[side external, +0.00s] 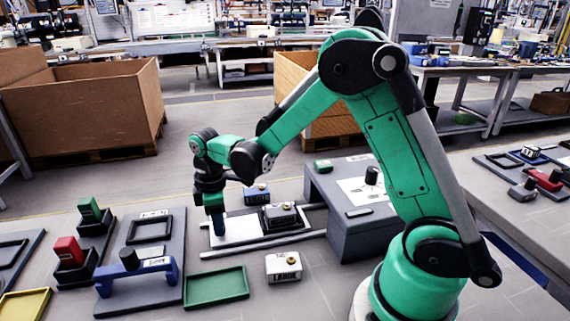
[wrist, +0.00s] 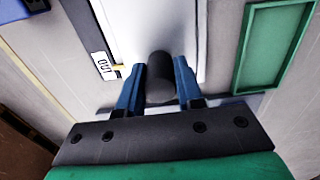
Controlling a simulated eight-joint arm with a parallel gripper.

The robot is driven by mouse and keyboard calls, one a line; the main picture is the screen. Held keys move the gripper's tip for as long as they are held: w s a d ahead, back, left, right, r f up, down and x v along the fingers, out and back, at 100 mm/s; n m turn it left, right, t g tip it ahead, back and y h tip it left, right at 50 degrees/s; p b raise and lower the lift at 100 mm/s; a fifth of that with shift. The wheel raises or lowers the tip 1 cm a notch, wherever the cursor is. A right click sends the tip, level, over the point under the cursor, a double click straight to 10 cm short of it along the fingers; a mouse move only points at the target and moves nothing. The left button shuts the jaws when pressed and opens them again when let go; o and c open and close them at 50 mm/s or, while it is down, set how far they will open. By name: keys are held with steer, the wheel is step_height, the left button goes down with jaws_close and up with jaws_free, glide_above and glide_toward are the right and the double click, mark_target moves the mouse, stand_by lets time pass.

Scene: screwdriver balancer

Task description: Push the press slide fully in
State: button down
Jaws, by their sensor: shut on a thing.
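The press slide (side external: 243,229) is a pale flat plate between two light rails, left of the grey press housing (side external: 352,235). A black nest on the slide holds a small grey-white unit (side external: 280,215). My gripper (side external: 217,230) points down at the slide's left end. In the wrist view, my gripper's blue fingers (wrist: 160,72) stand on either side of a dark knob (wrist: 160,88) and are shut on it. The white slide plate (wrist: 160,22) stretches beyond the knob. The knob is hidden behind the fingers in the side view.
A green tray (side external: 216,286) and a loose grey-white unit (side external: 283,266) lie in front of the rails. A blue bracket (side external: 137,280) on a grey plate is to the left. A small blue unit (side external: 257,194) sits behind the slide.

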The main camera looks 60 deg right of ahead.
steer(key=shift+s+d, duration=5.65)
steer(key=shift+d, duration=0.05)
steer(key=shift+c, duration=2.4)
jaws_free()
steer(key=shift+r, duration=0.1)
steer(key=shift+r, duration=3.4)
steer(key=shift+a, duration=0.1)
